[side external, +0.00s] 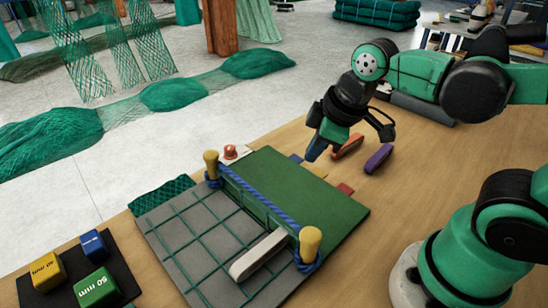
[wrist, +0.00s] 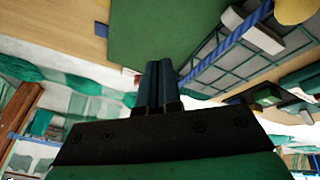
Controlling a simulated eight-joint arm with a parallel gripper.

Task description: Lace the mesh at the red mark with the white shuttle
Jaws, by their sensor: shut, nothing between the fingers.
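The white shuttle (side external: 258,256) lies across the front right part of the green mesh (side external: 187,241), beside a yellow post; it also shows in the wrist view (wrist: 254,30). The mesh is strung over a grey board and hangs along a blue rope (side external: 262,202) between two yellow posts. I cannot make out a red mark on the mesh itself. My gripper (side external: 315,152) is above the table beyond the green mat, well apart from the shuttle and mesh. Its fingers are together and empty in the wrist view (wrist: 158,85).
A purple shuttle-like piece (side external: 379,158) and an orange one (side external: 347,147) lie near my gripper. A green mat (side external: 285,190) adjoins the mesh, with coloured tabs along its edge. A small red-topped piece (side external: 231,152) stands behind. Blue, yellow and green blocks (side external: 95,288) sit front left.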

